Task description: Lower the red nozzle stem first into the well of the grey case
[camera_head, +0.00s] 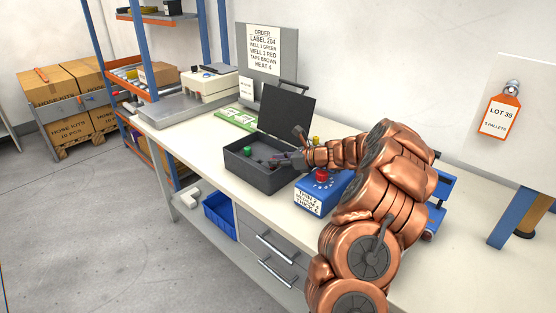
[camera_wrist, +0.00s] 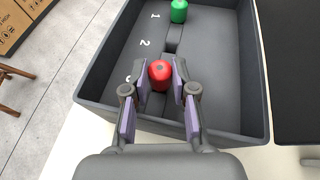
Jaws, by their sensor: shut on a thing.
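The red nozzle (camera_wrist: 160,76) shows in the wrist view as a rounded red top between my fingers. My gripper (camera_wrist: 160,66) is shut on it, over the inside of the grey case (camera_wrist: 258,100). Its stem is hidden below, so I cannot tell whether it is in a well. The nozzle is beside the marks 2 and a partly hidden 3. A green nozzle (camera_wrist: 179,11) stands beside mark 1. In the head view, my gripper (camera_head: 284,158) reaches into the case (camera_head: 268,182) from the right; the red nozzle is not clear there.
The case's dark lid (camera_head: 286,112) stands open at the back. A blue box with a red knob (camera_head: 321,174) stands close to the case's right, below my arm. A sign board (camera_head: 266,52) and a green card (camera_head: 235,119) are behind. Bare tabletop shows at left.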

